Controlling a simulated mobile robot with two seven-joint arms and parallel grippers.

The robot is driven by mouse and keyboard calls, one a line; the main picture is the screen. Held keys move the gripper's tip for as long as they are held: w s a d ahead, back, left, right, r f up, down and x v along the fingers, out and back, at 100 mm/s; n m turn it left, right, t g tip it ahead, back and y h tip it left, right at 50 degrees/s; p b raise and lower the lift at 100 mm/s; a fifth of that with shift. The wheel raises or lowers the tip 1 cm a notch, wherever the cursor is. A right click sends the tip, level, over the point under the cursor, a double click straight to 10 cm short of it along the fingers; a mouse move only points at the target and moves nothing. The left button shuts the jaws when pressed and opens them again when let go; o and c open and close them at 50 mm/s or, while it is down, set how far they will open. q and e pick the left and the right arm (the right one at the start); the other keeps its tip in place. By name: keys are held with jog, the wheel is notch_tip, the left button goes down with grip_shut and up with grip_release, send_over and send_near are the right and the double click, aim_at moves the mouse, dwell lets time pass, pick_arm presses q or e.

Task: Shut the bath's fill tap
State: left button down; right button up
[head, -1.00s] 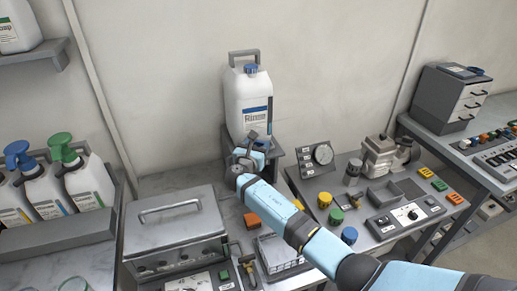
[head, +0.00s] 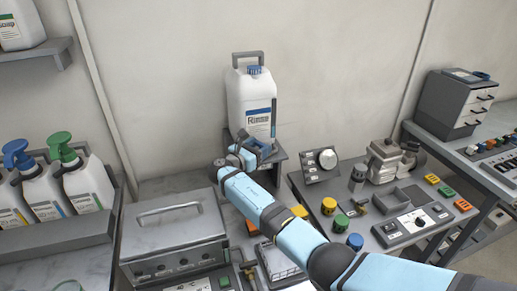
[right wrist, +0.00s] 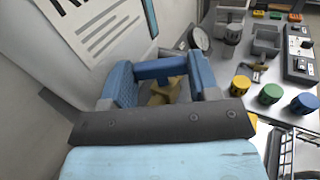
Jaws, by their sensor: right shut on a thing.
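My right gripper (head: 258,148) is just in front of the base of a white rinse container (head: 249,100), which stands on a grey stand. In the right wrist view its blue-padded fingers (right wrist: 163,82) are closed on a blue bar-like handle (right wrist: 164,69) that spans between them. A brass-coloured tap body (right wrist: 166,90) shows behind and below the handle, partly hidden by the fingers. The metal bath (head: 172,232) with a handled lid sits to the lower left. My left gripper is not in view.
Another brass tap (head: 248,272) stands beside the bath, near a wire rack (head: 277,262). To the right is a panel with a gauge (head: 327,159) and yellow, green and blue knobs (head: 341,223). Pump bottles (head: 85,185) stand at the left.

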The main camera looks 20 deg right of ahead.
jog(key=o, duration=0.8)
jog(key=shift+o, duration=0.6)
jog(key=shift+s+d+r, duration=0.1)
jog(key=shift+s+r, duration=0.05)
jog(key=shift+r, duration=0.1)
